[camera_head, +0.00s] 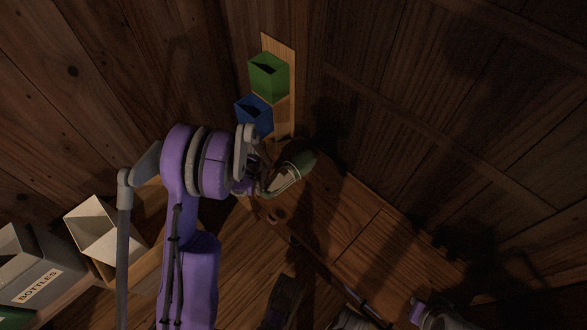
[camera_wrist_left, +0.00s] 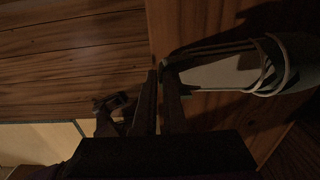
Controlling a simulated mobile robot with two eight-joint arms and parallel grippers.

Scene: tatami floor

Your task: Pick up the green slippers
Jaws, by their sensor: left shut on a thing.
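One green slipper (camera_head: 292,172) with a pale insole and striped straps shows near the middle of the head view, above a wooden surface. In the left wrist view the slipper (camera_wrist_left: 225,72) lies to the right of the fingers, its pale end at the fingertips. My left gripper (camera_head: 262,186) is shut on that end; the fingers also show in the left wrist view (camera_wrist_left: 164,75). A second slipper cannot be made out.
A green bin (camera_head: 268,78) and a blue bin (camera_head: 254,115) stand above the gripper by the wall. A white open bin (camera_head: 97,228) and a grey bin labelled BOTTLES (camera_head: 35,270) stand at lower left. The wooden wall at right carries dark shadows.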

